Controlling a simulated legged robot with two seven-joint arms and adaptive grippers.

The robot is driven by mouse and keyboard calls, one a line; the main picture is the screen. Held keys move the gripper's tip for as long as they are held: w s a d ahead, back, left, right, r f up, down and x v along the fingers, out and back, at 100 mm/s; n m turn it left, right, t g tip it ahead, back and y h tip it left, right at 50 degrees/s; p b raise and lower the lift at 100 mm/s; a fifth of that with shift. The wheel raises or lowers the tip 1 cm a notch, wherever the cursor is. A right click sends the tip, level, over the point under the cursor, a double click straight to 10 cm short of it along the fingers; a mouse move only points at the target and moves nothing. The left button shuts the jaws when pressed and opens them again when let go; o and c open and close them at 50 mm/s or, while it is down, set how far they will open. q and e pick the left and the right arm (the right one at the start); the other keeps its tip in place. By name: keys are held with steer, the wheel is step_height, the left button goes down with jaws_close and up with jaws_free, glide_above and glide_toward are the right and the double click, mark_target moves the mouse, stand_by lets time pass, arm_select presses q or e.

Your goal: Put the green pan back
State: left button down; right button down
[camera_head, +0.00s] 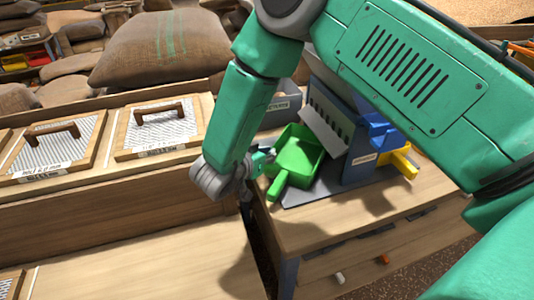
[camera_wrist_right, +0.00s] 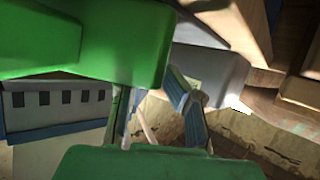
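The green pan (camera_head: 299,152) is a scoop-like pan with a short handle (camera_head: 278,186). It rests on the grey base of the blue-and-grey device, its handle toward the front left. My right gripper (camera_head: 264,160) is at the pan's left side, just above the handle, very close to it; contact is unclear. In the right wrist view, the pan (camera_wrist_right: 100,40) fills the upper left and hides part of one finger. The fingers (camera_wrist_right: 155,108) look spread, with no handle visible between them. My left gripper is out of view.
The blue-and-grey device (camera_head: 362,150) stands right of the pan, with blue and yellow parts (camera_head: 402,163) beside it. Lidded wooden bins (camera_head: 165,128) are at left, with burlap sacks (camera_head: 165,45) behind. The wooden surface (camera_head: 130,255) at front left is clear.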

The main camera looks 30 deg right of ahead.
steer(key=c, duration=1.7)
jaws_free()
steer(key=shift+a, duration=0.5)
steer(key=shift+a+r, duration=0.15)
steer(key=shift+a, duration=0.35)
steer(key=shift+s+a+r, duration=0.1)
steer(key=shift+s+r, duration=0.05)
steer(key=shift+s, duration=0.05)
steer(key=shift+p+v, duration=0.4)
steer(key=shift+v, duration=4.8)
